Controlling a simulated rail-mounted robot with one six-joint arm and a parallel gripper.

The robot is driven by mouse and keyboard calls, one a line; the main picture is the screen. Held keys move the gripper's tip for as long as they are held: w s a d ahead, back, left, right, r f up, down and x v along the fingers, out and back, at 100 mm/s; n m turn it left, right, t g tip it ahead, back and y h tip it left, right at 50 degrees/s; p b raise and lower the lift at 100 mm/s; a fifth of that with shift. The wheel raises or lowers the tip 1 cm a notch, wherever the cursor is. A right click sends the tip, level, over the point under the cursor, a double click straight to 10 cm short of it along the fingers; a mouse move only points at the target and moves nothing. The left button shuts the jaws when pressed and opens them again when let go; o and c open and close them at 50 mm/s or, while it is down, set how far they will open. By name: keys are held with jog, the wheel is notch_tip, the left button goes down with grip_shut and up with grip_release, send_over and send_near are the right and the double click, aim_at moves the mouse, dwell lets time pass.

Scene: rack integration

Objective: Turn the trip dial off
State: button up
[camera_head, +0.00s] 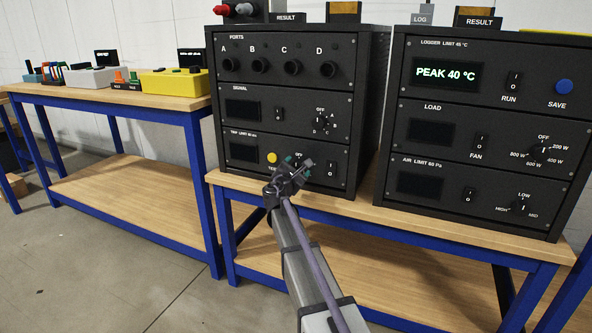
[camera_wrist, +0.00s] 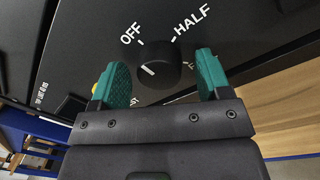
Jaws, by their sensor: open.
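The trip dial (camera_wrist: 158,70) is a round black knob on a dark panel, with OFF at its upper left and HALF at its upper right in the wrist view. A short white line shows on the knob's face; I cannot tell for sure which label it lines up with. My gripper (camera_wrist: 163,74) is open, with one teal finger to the left of the knob and one to the right, both apart from it.
A yellow test button (camera_head: 272,157) is just left of my gripper, and a rocker switch (camera_head: 331,169) just right. The signal dial (camera_head: 321,121) is above. The right rack unit (camera_head: 480,125) reads PEAK 40 °C. A bench (camera_head: 120,97) with coloured boxes stands at left.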

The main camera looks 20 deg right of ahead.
jog(key=v, duration=1)
jog(key=shift+s+a, duration=0.25)
